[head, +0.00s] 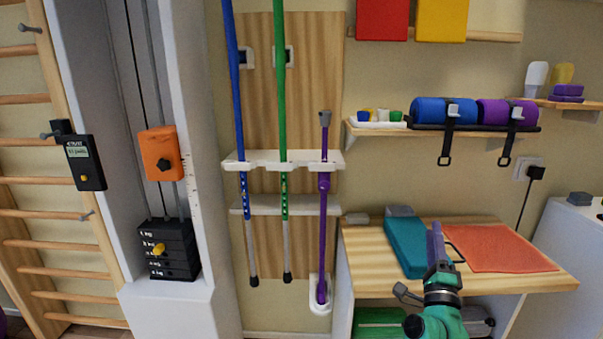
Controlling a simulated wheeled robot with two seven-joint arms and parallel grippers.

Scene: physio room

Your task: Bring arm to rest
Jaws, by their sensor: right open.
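My right gripper (438,249) is in the lower right of the head view, at the end of my teal and black arm. It is open, and I see nothing held in it. It shows in front of the wooden table (372,267), between a teal folded item (405,248) and an orange-red mat (500,248). I cannot tell whether it touches the table or is above it. My left gripper is not in view.
A wall rack (330,160) holds blue, green and purple poles left of the table. A shelf (370,130) above carries blue (443,111) and purple (495,112) rolls. A weight machine (205,290) and wall bars (38,244) stand at left.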

